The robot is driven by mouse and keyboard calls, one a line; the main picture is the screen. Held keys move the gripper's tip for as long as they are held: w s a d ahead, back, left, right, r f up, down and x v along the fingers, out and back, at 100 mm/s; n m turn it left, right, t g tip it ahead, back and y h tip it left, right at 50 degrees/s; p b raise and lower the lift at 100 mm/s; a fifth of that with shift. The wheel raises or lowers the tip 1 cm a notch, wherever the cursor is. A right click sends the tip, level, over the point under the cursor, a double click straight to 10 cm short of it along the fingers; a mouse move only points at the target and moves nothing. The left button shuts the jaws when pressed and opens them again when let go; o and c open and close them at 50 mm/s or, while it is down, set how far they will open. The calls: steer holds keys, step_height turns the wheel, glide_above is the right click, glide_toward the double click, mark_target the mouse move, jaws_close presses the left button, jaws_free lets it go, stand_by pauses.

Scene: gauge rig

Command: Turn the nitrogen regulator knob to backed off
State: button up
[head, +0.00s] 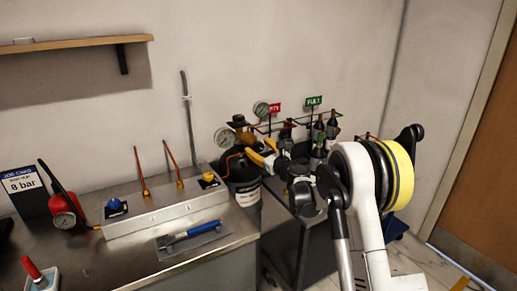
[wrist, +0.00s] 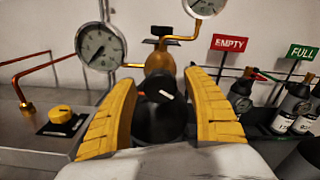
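The regulator's black knob (wrist: 158,118) faces me in the wrist view, with a short white mark tilted on its face. Behind it is the brass regulator body (wrist: 158,61), which also shows in the head view (head: 239,121). A white-faced gauge (wrist: 101,47) is at its left and a second gauge (wrist: 204,4) is at upper right. My gripper (wrist: 163,77) is open, its two yellow fingers on either side of the knob with visible gaps. In the head view my gripper (head: 262,154) hides the knob. No nitrogen label is readable.
A steel panel (head: 165,212) with blue and yellow knobs stands on the bench at left. A blue-handled tool (head: 190,234) lies before it. Small bottles (head: 318,140) stand at right, by EMPTY (wrist: 229,43) and FULL (wrist: 302,52) signs. Copper pipes run close to the regulator.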

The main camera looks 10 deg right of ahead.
steer(key=c, duration=1.1)
steer(key=shift+n, duration=0.3)
steer(key=n, duration=0.4)
steer(key=shift+n, duration=0.4)
steer(key=n, duration=0.4)
steer(key=shift+n, duration=0.3)
steer(key=shift+o, duration=0.2)
steer(key=n, duration=0.3)
steer(key=shift+n, duration=0.3)
steer(key=n, duration=0.3)
steer(key=shift+n, duration=0.3)
steer(key=n, duration=0.6)
steer(key=shift+n, duration=0.3)
